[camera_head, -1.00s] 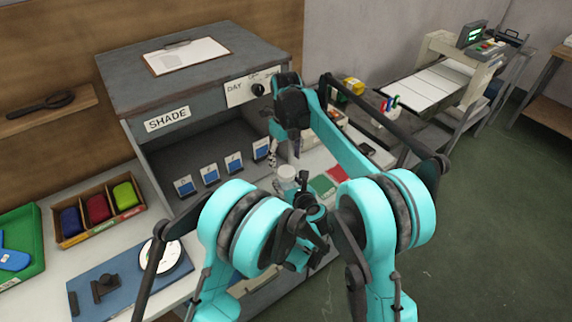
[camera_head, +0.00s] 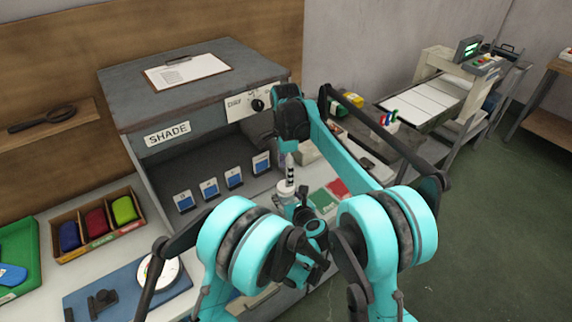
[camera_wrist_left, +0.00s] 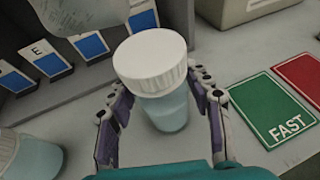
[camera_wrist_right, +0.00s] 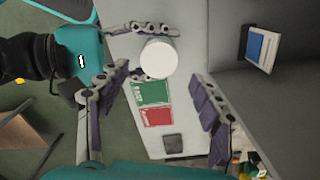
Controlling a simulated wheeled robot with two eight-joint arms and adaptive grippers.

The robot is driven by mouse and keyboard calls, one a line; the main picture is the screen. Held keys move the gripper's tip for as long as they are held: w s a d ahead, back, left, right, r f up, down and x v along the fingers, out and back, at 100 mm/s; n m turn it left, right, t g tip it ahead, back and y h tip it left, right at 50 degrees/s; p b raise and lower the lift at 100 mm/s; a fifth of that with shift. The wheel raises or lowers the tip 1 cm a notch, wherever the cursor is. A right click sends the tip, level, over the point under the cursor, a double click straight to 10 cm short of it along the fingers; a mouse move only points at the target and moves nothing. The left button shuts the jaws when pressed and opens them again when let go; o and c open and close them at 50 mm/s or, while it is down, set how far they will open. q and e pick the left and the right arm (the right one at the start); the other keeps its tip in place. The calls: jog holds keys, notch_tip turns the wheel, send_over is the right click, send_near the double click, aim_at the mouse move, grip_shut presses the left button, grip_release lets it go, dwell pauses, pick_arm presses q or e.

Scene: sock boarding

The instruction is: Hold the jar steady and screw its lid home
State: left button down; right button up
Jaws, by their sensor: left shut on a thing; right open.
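The jar (camera_wrist_left: 168,112) is clear with pale blue contents and stands on the bench, partly hidden in the head view. A white ribbed lid (camera_wrist_left: 152,60) sits on its mouth; I cannot tell how tightly. My left gripper (camera_wrist_left: 165,125) has one finger on each side of the jar, below the lid, and is shut on it. The lid shows as a white disc in the right wrist view (camera_wrist_right: 158,57). My right gripper (camera_wrist_right: 155,105) is open and empty above the lid, with its fingers apart and not touching it.
A green FAST card (camera_wrist_left: 272,108) and a red card (camera_wrist_left: 304,76) lie right of the jar. Another pale container (camera_wrist_left: 30,158) stands left of it. Blue-and-white cards (camera_head: 210,188) stand inside the grey SHADE cabinet (camera_head: 160,115), close behind.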

jog(key=n, duration=0.5)
jog(key=shift+r, duration=0.15)
jog(key=n, duration=0.4)
jog(key=shift+r+n, duration=0.15)
jog(key=shift+n, duration=0.25)
jog(key=n, duration=0.5)
jog(key=shift+r, duration=0.15)
jog(key=n, duration=0.4)
jog(key=shift+r+n, duration=0.15)
jog(key=shift+n, duration=0.15)
jog(key=n, duration=0.4)
jog(key=shift+r+n, duration=0.15)
jog(key=shift+n, duration=0.25)
jog(key=n, duration=0.4)
jog(key=shift+r+n, duration=0.15)
jog(key=shift+n, duration=0.25)
jog(key=n, duration=0.6)
jog(key=shift+r+n, duration=0.2)
jog(key=shift+n, duration=0.2)
jog(key=n, duration=0.4)
jog(key=shift+r+n, duration=0.1)
jog(key=shift+n, duration=0.2)
